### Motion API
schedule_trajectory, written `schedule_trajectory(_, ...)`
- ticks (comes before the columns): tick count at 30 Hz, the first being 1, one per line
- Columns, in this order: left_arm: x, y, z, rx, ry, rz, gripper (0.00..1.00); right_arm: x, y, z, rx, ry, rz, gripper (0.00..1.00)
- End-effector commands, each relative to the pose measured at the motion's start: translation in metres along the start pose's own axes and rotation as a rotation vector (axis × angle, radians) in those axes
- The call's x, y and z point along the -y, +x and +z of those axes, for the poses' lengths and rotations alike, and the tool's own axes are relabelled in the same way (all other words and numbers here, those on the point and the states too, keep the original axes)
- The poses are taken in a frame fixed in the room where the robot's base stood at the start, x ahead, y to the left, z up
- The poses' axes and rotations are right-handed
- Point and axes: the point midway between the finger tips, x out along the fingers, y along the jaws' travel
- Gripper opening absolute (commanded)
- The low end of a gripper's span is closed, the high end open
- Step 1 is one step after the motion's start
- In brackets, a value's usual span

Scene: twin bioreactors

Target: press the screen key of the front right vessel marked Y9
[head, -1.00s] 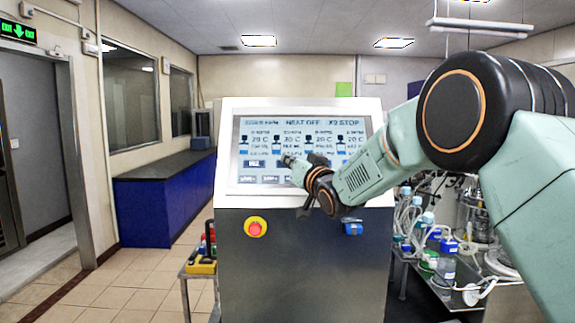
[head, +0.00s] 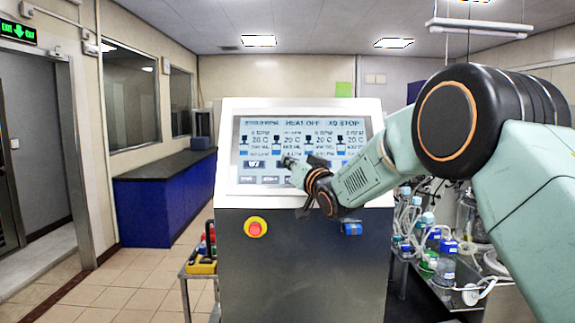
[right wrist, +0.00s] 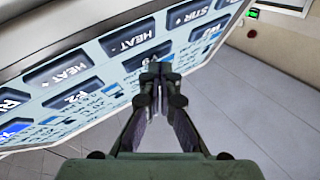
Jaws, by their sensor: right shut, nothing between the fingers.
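The screen (head: 262,134) is lit on the sloped front of a grey console, showing vessel readouts and dark keys. In the right wrist view a dark key marked Y9 (right wrist: 136,62) lies just past my fingertips, partly covered by them. My right gripper (head: 287,161) is shut and empty, its tips in front of the lower middle of the screen. It also shows in the right wrist view (right wrist: 155,78), fingers together. I cannot tell whether the tips touch the key. My left gripper is not in view.
Keys marked HEAT (right wrist: 127,42), Y2 (right wrist: 76,98) and STIR (right wrist: 190,14) lie close around. A red emergency button (head: 255,228) sits below the screen on the console front. A cluttered bench with bottles (head: 440,265) stands at right. Open floor lies left.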

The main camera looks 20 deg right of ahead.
Motion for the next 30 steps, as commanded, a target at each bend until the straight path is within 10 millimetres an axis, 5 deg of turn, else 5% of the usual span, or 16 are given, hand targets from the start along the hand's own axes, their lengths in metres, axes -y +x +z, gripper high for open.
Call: schedule_trajectory(30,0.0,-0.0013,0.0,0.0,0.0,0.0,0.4,-0.0045,0.0056,0.0048,0.001,0.0,0.001,0.0)
